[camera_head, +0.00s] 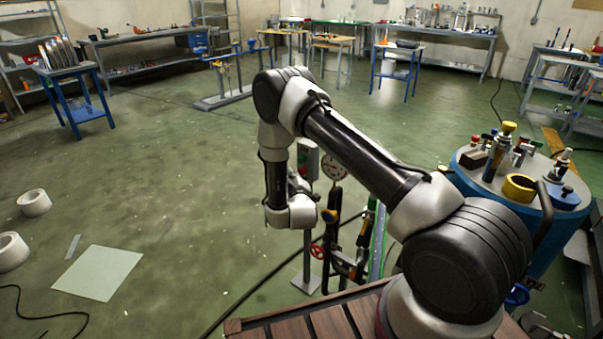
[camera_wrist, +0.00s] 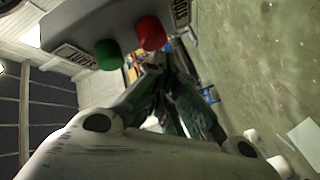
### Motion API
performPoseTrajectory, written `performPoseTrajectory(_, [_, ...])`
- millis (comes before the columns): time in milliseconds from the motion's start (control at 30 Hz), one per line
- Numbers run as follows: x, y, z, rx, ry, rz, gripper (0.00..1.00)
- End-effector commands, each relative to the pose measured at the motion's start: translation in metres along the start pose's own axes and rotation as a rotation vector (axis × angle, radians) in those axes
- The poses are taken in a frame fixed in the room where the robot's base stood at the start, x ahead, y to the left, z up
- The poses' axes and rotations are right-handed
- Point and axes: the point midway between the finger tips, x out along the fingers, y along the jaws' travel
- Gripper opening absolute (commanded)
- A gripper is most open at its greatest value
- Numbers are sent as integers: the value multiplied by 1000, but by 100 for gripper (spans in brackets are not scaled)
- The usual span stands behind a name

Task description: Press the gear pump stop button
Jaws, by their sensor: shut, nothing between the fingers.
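In the wrist view, a grey control box (camera_wrist: 70,22) hangs at the top, seen tilted. It carries a red button (camera_wrist: 150,32) and a green button (camera_wrist: 110,55), each beside a small label that is hard to read. My gripper (camera_wrist: 156,62) is shut and empty, its fingertips just below the red button in the picture. A small gap seems to lie between them; whether they touch is not clear. In the head view, the box (camera_head: 308,160) stands on a thin post, partly hidden by my arm, with my gripper (camera_head: 297,184) close to it.
A pressure gauge (camera_head: 335,167), dark pipework and a red handwheel (camera_head: 317,251) stand close to the right of the box's post. A blue drum (camera_head: 545,245) with bottles on top is farther right. The green floor to the left is mostly open.

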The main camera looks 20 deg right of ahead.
Motion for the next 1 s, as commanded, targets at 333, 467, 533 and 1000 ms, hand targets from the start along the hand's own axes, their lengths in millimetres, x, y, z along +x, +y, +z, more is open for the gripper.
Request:
performPoseTrajectory(333, [6, 5, 4, 0, -1, 0, 0])
performPoseTrajectory(467, [6, 5, 4, 0, 0, 0, 0])
performPoseTrajectory(533, [6, 5, 4, 0, 0, 0, 0])
performPoseTrajectory(1000, [9, 7, 6, 0, 0, 0, 0])
